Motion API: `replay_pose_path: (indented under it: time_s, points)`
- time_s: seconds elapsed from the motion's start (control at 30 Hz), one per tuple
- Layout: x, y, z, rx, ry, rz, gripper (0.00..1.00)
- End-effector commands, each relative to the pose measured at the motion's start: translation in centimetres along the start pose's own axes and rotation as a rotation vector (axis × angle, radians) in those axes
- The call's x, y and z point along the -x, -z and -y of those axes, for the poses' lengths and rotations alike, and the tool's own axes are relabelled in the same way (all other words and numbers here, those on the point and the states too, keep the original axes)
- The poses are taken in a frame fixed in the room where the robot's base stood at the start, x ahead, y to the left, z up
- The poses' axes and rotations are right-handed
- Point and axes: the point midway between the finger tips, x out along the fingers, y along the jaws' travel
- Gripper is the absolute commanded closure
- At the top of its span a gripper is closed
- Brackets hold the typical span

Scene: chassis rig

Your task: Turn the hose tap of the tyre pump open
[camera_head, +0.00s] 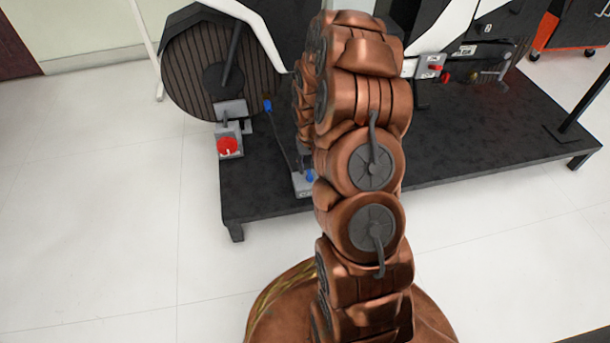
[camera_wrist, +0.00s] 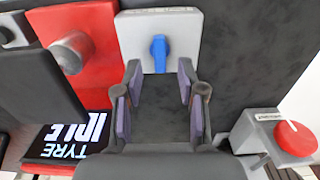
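In the wrist view a small blue handle (camera_wrist: 158,52), which looks like the hose tap, stands upright in the picture on a pale grey plate (camera_wrist: 190,30). The lettering on the plate is too small to read. My gripper (camera_wrist: 160,82) is open and empty, with its two fingers apart just below the handle in the picture. The handle lies in line with the gap between them, and no contact shows. A display reading "TYRE IDLE" (camera_wrist: 72,140) sits at the lower left. In the head view my arm hides the gripper.
A red block with a grey knob (camera_wrist: 72,52) is left of the plate. A red button on a grey box (camera_wrist: 294,138) is at the right. In the head view a large wheel (camera_head: 195,65) stands on the black platform (camera_head: 262,200). The pale floor is open around it.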

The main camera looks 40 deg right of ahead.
Motion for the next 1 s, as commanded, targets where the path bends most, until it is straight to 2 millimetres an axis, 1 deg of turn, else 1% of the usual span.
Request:
replay_pose_path:
  time_s: [0.03,0.1,0.2,0.5,0.87,0.9,1.0]
  points:
    - [-1.2,-0.1,0.0,0.0,0.0,0.003,0.6]
    - [-2.1,-0.1,0.1,0.001,0.0,0.003,0.6]
    - [-2.8,0.0,0.1,0.003,0.0,0.001,0.6]
    - [-2.9,0.0,0.2,0.005,0.0,-0.001,0.6]
    - [-2.9,0.0,0.3,0.005,0.0,-0.001,0.98]
    - [-2.9,0.0,0.3,0.006,0.0,-0.001,1.0]
    - [-2.9,0.0,0.3,0.006,0.0,-0.001,1.0]
